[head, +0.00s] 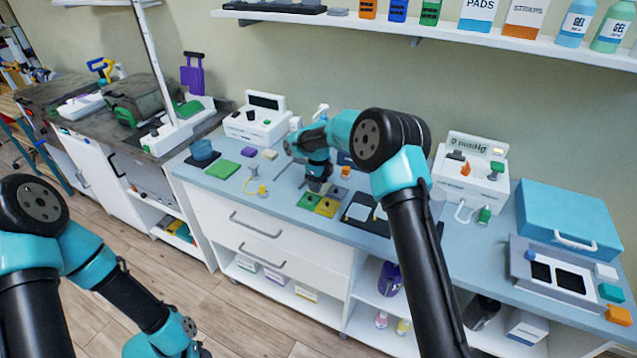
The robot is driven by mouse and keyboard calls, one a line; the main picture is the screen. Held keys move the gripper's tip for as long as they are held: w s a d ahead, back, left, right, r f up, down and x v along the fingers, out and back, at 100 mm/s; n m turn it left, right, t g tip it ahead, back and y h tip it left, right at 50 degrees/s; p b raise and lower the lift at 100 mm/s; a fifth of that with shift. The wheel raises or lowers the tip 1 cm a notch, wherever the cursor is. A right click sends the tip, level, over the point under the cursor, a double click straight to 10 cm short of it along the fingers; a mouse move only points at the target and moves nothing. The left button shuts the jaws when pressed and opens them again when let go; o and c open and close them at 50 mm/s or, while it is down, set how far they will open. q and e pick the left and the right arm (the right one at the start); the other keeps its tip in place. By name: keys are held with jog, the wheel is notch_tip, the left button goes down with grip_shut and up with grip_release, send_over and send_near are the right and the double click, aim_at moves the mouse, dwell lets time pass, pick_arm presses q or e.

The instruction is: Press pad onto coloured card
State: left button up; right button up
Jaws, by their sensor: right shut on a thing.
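The coloured cards lie together on the blue-grey counter: a green card (309,201) at the left, a yellow card (327,207) at the front right, and darker ones partly hidden behind. My right gripper (317,184) points down over the back of these cards. It is shut on a small dark thing, seemingly the pad, which is mostly hidden by the jaws. I cannot tell whether it touches a card. My left arm hangs low at the bottom left, away from the counter top; its gripper (198,350) is at the picture's lower edge and its jaws are unclear.
A green mat (222,169), a blue bowl (202,150) and a yellow-corded item (261,189) lie left of the cards. A dark tray (364,213) is close on the right. White devices (257,121) and (470,172) stand at the back. A blue case (568,220) fills the right.

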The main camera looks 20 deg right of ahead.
jog(key=o, duration=0.8)
jog(key=shift+o, duration=0.2)
jog(key=shift+r, duration=0.15)
jog(key=shift+r, duration=3.4)
